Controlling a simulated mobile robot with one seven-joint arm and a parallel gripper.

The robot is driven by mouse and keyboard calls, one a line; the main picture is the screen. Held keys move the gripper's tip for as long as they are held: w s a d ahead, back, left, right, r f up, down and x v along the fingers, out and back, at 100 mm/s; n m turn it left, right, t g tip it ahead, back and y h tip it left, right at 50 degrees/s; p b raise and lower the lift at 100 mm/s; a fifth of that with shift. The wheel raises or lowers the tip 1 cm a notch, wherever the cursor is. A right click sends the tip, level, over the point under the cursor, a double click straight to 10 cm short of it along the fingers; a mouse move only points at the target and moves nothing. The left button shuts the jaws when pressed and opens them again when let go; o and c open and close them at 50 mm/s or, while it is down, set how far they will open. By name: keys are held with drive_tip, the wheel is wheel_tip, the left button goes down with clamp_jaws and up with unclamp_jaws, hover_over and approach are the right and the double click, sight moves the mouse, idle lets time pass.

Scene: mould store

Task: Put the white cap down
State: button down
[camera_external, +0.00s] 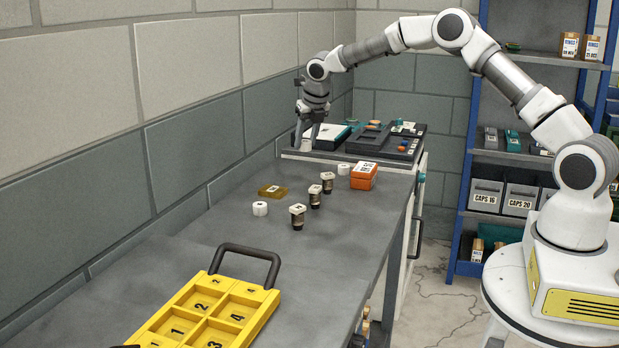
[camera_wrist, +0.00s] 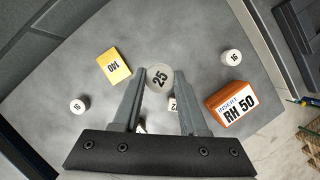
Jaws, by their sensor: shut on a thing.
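My gripper (camera_wrist: 159,82) is shut on a pale white cap (camera_wrist: 160,77) marked 25, whose round face shows between the fingertips in the wrist view. In the external view my gripper (camera_external: 308,128) hangs pointing down above the far part of the bench, and the cap shows as a small pale piece (camera_external: 306,145) below it. Two other white caps, marked 16, stand on the bench: one at the left (camera_wrist: 79,105) and one at the right (camera_wrist: 231,57) in the wrist view. They also show in the external view, near (camera_external: 260,208) and far (camera_external: 343,169).
An orange insert box (camera_external: 363,176) marked RH 50 and a flat yellow block (camera_external: 272,190) marked 140 lie on the bench. Several dark, light-topped pieces (camera_external: 297,217) stand in a row. A yellow numbered tray (camera_external: 262,318) is at the front. Dark trays (camera_external: 360,146) lie at the far end.

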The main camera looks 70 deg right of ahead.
hover_over(272, 188)
drive_tip(key=s, duration=0.1)
drive_tip(key=f, duration=0.4)
drive_tip(key=a+f, duration=0.1)
drive_tip(key=f, duration=0.1)
drive_tip(key=shift+f, duration=2.05)
drive_tip(key=shift+c, duration=2.2)
unclamp_jaws()
